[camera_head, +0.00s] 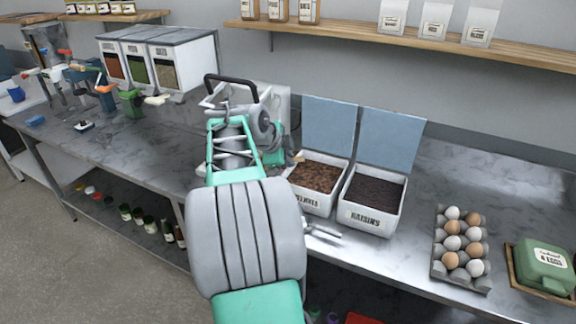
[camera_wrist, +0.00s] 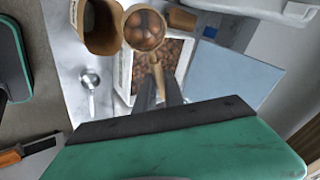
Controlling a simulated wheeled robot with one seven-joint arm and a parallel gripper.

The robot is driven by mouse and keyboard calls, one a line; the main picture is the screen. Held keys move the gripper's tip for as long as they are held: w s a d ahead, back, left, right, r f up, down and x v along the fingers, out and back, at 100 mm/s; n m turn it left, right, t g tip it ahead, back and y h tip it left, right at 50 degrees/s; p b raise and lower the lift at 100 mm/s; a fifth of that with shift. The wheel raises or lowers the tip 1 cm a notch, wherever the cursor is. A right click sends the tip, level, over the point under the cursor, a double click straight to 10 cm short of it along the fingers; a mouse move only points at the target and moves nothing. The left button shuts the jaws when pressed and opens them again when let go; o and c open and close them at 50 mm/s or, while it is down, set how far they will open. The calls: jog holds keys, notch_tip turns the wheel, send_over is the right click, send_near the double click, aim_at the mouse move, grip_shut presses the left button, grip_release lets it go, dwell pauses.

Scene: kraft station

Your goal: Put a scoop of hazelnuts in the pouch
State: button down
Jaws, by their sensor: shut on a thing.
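My gripper (camera_wrist: 160,88) is shut on the handle of a wooden scoop (camera_wrist: 157,68). The scoop's round bowl holds brown hazelnuts (camera_wrist: 146,30) at the top of the wrist view. A brown kraft pouch (camera_wrist: 103,36) with an open mouth is just left of the bowl; the bowl overlaps its right edge in the picture, and I cannot tell whether they touch. The hazelnut bin (camera_head: 315,180) stands with its lid up, and its nuts also show below the scoop in the wrist view (camera_wrist: 173,52). In the head view my arm hides the pouch and most of the gripper.
A raisin bin (camera_head: 372,196) with a raised lid stands right of the hazelnuts. A metal scoop (camera_head: 322,230) lies before the bins. An egg tray (camera_head: 461,245) and green egg carton (camera_head: 543,266) are further right. A grey machine (camera_head: 272,105) stands behind my arm.

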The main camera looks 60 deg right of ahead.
jog(key=shift+s+a+f+t+h+b, duration=0.1)
jog(key=shift+f+t+h+b, duration=0.55)
jog(key=shift+b, duration=2.35)
jog(key=h+b, duration=0.1)
jog(key=b, duration=0.5)
jog(key=f+m+t+h+b, duration=0.1)
jog(key=b, duration=0.5)
jog(key=h+b, duration=0.2)
jog(key=b, duration=0.4)
jog(key=shift+s+a+f, duration=0.15)
jog(key=shift+s+a, duration=0.1)
jog(key=shift+a, duration=0.1)
jog(key=h+b, duration=0.1)
jog(key=b, duration=0.4)
jog(key=m+t+h+b, duration=0.1)
jog(key=b, duration=0.5)
jog(key=m+h+b, duration=0.1)
jog(key=h+b, duration=0.1)
jog(key=b, duration=0.3)
jog(key=shift+s+a+f+t+b, duration=0.25)
jog(key=shift+a+f+t+b, duration=0.05)
jog(key=shift+a+t, duration=0.05)
jog(key=shift+a+r+h+b, duration=0.1)
jog(key=shift+r+h+b, duration=0.1)
jog(key=shift+h+b, duration=0.25)
jog(key=shift+r, duration=0.1)
notch_tip(320, 180, up, 5)
jog(key=p, duration=0.3)
